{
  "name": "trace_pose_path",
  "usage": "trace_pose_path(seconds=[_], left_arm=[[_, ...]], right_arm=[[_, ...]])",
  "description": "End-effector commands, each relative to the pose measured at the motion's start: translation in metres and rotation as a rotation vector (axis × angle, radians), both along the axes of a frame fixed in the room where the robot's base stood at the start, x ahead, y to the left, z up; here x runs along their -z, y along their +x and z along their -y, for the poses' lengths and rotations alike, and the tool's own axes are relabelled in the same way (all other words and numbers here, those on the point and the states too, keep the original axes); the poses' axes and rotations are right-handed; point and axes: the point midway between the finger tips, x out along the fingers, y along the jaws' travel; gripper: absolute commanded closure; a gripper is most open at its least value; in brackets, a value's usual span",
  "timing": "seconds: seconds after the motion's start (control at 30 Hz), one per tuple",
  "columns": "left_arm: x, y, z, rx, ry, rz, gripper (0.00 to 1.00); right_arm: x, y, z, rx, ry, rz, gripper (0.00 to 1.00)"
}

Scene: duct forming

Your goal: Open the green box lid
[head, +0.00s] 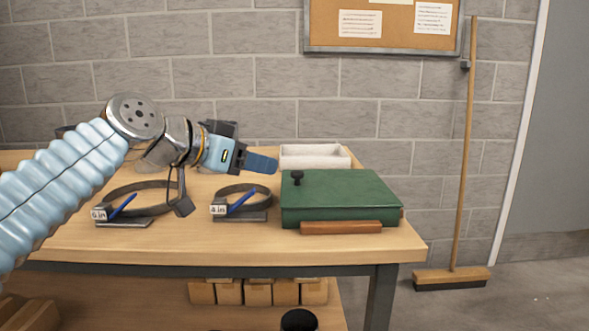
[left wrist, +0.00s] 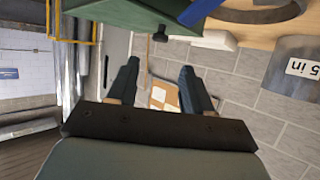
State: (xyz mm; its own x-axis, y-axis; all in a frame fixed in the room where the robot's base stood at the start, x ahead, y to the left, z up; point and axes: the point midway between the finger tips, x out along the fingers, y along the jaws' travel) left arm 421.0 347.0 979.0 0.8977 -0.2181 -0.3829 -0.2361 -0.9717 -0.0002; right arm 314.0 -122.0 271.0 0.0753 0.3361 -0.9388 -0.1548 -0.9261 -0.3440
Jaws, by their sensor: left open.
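The green box (head: 340,200) sits on the right end of the wooden table with its lid down. A black knob (head: 297,177) stands on the lid near its left side. A brown wooden strip (head: 341,227) lies along the box's front. My left gripper (head: 262,163) is just left of the box, above table height, pointing right toward the knob. In the left wrist view its two fingers (left wrist: 160,88) are spread apart with nothing between them. The box (left wrist: 150,15) and knob (left wrist: 160,34) show upside down at the top there, apart from the fingers. My right gripper is out of view.
A white tray (head: 314,157) stands behind the box. Two metal rings on stands, a "4 in" one (head: 242,205) and a larger one (head: 128,205), with blue-handled items, stand left of the box. A broom (head: 464,150) leans on the wall at right.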

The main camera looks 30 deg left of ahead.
Motion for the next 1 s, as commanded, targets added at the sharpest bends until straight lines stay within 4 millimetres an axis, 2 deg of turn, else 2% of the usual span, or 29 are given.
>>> trace_pose_path(seconds=[0.2,0.4,0.6,0.87,1.0], left_arm=[[0.021,0.048,0.011,0.001,-0.001,-0.003,0.5],[0.033,0.079,0.019,0.001,-0.001,-0.002,0.5],[0.039,0.091,0.022,0.001,0.0,0.0,0.5],[0.039,0.092,0.023,0.001,-0.001,0.001,0.5],[0.039,0.092,0.023,0.001,0.0,0.0,0.71]], right_arm=[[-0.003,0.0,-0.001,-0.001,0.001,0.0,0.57],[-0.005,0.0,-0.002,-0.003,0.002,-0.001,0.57],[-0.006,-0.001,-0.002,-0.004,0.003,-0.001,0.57],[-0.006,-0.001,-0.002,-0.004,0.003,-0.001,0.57],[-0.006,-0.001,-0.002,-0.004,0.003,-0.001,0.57]])
